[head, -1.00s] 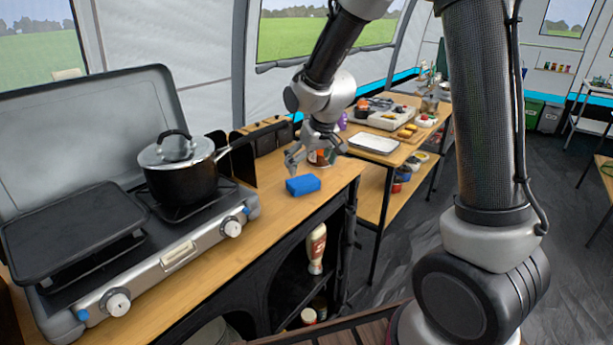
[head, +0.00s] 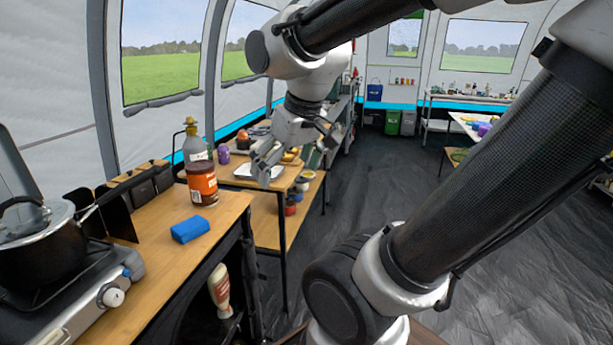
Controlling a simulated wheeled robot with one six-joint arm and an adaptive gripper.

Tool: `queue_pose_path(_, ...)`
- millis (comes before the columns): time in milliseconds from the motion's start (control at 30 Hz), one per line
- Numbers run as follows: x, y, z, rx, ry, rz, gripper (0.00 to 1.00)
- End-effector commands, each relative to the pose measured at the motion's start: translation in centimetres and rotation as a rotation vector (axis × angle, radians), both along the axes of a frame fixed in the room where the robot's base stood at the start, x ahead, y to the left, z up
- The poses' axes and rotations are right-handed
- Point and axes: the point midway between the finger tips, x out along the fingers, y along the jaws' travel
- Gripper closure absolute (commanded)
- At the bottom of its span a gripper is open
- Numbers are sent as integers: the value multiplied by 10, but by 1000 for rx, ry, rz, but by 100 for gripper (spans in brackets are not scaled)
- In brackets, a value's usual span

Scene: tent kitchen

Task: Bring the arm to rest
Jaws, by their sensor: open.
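My gripper (head: 262,173) hangs at the end of my raised arm in the head view. Its fingers are apart and I see nothing between them. It appears in front of the far table with the white tray (head: 255,172), to the right of the bottle. A blue sponge (head: 190,229) lies on the near wooden counter (head: 168,258), apart from the gripper.
A black pot (head: 45,250) with a lid sits on the camp stove (head: 100,300) at the left. A sauce bottle (head: 220,290) stands on the shelf under the counter. Dark open floor (head: 400,180) lies to the right.

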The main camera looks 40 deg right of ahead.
Motion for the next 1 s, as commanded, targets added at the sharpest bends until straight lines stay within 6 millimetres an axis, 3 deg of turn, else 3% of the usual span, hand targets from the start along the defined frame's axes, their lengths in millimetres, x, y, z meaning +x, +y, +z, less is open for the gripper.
queue_pose_path(33, -19, -5, 2, 1, -5, -15, 0)
queue_pose_path(100, -37, -9, 1, 3, -2, -28, 0)
queue_pose_path(200, -52, -11, 1, 3, 0, -37, 0)
queue_pose_path(767, -55, -11, 0, 3, 3, -38, 0)
queue_pose_path(800, -55, -11, 0, 3, 3, -38, 2)
queue_pose_path(1000, -55, -11, 0, 3, 2, -38, 38)
